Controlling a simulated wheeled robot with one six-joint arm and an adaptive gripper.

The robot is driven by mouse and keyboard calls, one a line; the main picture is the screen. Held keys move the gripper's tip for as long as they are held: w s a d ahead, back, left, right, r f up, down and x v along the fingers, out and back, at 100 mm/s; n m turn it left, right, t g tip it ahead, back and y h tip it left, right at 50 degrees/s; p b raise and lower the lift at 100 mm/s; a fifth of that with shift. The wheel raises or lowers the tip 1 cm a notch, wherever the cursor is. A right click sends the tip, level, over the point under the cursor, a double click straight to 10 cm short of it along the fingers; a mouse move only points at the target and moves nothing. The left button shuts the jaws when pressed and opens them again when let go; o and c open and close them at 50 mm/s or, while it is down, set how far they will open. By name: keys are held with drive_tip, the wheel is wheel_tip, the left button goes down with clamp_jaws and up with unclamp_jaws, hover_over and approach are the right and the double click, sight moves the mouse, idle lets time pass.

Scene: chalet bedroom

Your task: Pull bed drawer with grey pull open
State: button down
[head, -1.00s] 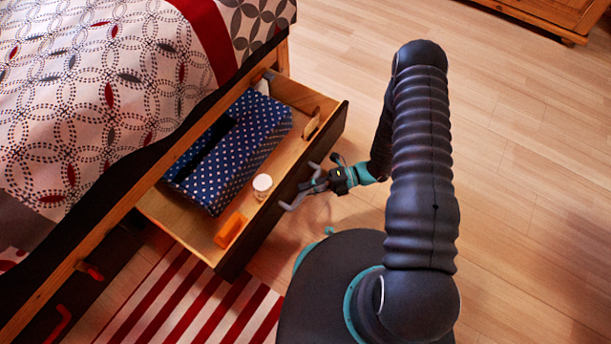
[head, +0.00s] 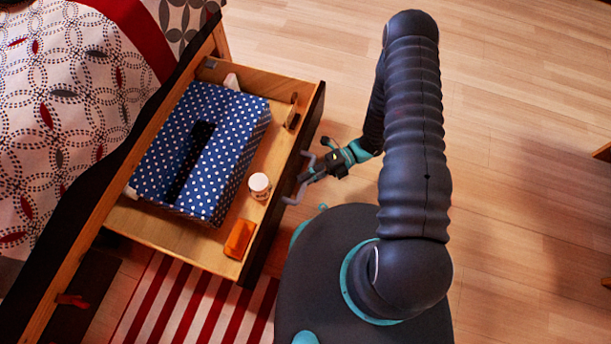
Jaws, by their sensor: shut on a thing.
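The bed drawer (head: 165,232) stands well out from the bed frame, its wooden inside showing. Its dark front panel (head: 296,140) faces right. The grey pull (head: 289,200) is on the outer face of that front. My gripper (head: 312,172) is shut on the pull, coming from the right. Its fingertips are small in the head view and partly merge with the pull. Inside the drawer are a blue polka-dot fabric box (head: 235,150), a white-lidded jar (head: 259,185), an orange item (head: 239,239) and a small tan item (head: 292,115) near the front.
The bed (head: 60,110) with patterned bedding is at left. A red-and-white striped rug (head: 190,305) lies below the drawer. A red pull (head: 72,300) shows on the bed side at lower left. Wooden floor (head: 520,130) is clear to the right. Furniture edges show at far right.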

drive_tip(key=shift+s, duration=0.15)
drive_tip(key=c, duration=1.1)
unclamp_jaws()
drive_tip(key=v, duration=1.2)
